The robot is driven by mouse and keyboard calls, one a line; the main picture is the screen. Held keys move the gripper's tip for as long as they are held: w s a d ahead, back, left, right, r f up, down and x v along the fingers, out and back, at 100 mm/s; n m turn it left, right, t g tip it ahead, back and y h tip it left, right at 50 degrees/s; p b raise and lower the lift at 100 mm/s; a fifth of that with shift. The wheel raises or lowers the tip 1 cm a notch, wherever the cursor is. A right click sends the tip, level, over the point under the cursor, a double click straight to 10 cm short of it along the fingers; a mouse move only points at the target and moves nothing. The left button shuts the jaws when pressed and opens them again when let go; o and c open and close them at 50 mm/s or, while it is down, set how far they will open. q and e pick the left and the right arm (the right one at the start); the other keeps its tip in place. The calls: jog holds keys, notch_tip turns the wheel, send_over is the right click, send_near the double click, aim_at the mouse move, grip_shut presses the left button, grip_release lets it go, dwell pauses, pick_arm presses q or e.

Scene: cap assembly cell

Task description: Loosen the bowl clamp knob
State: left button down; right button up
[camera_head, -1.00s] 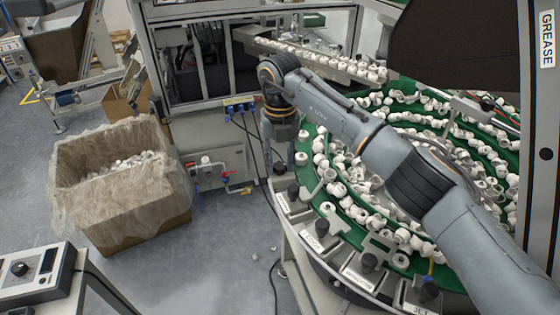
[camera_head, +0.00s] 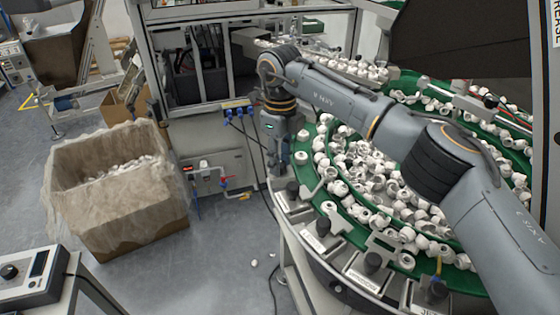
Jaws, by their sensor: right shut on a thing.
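My right gripper (camera_head: 281,170) points down at the left end of the green bowl's rim, at the far end of my grey right arm. It is shut on a bowl clamp knob; the fingertips are small and dark, so the contact is hard to make out. A black clamp knob (camera_head: 292,189) shows just below the fingers on a grey bracket. More black knobs (camera_head: 322,226) stand along the front rim of the bowl (camera_head: 318,190). My left gripper is not in view.
The bowl is full of white caps, partly hidden by my right arm. A lined carton (camera_head: 120,225) of white parts stands on the floor to the left. A control box (camera_head: 30,275) is at lower left. The floor between carton and bowl is mostly free.

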jog(key=n, duration=0.6)
jog(key=shift+w, duration=0.1)
jog(key=n, duration=0.6)
dwell(0.4)
jog(key=o, duration=1.1)
jog(key=shift+o, duration=0.2)
notch_tip(320, 180, up, 12)
